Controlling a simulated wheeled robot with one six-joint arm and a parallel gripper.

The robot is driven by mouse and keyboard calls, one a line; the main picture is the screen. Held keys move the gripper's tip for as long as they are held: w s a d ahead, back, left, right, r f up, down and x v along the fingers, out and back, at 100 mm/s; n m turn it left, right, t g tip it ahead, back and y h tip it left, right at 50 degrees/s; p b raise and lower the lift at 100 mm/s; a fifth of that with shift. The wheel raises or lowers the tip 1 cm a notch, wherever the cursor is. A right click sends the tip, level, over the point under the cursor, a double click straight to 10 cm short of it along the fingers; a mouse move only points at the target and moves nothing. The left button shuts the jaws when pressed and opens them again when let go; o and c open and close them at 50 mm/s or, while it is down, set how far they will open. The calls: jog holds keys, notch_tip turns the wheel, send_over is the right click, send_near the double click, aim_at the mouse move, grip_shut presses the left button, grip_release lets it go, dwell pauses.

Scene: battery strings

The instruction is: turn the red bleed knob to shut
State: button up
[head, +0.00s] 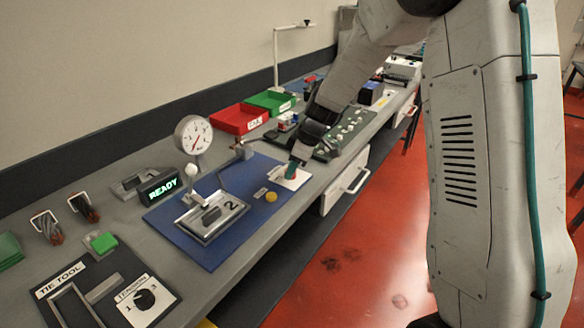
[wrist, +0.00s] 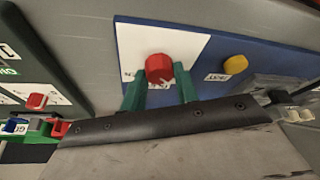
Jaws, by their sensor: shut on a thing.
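The red bleed knob (wrist: 159,68) sits on a white label plate (wrist: 188,42) at the edge of the blue panel. My gripper (wrist: 160,88) has its two green fingers on either side of the knob and is shut on it. In the head view the knob (head: 291,172) shows only in part beside my gripper (head: 294,166). The markings on the plate are mostly covered, so I cannot tell the knob's setting.
A yellow button (head: 271,197) is close by on the blue mat (head: 229,262). A pressure gauge (head: 194,136) and a READY display (head: 161,186) stand farther left. A dark green board (head: 349,127) with several parts lies beyond my gripper. Red (head: 240,119) and green bins (head: 270,101) stand behind.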

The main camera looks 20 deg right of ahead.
jog(key=o, duration=1)
jog(key=v, duration=0.7)
jog(key=shift+d+r, duration=0.15)
jog(key=shift+r, duration=0.25)
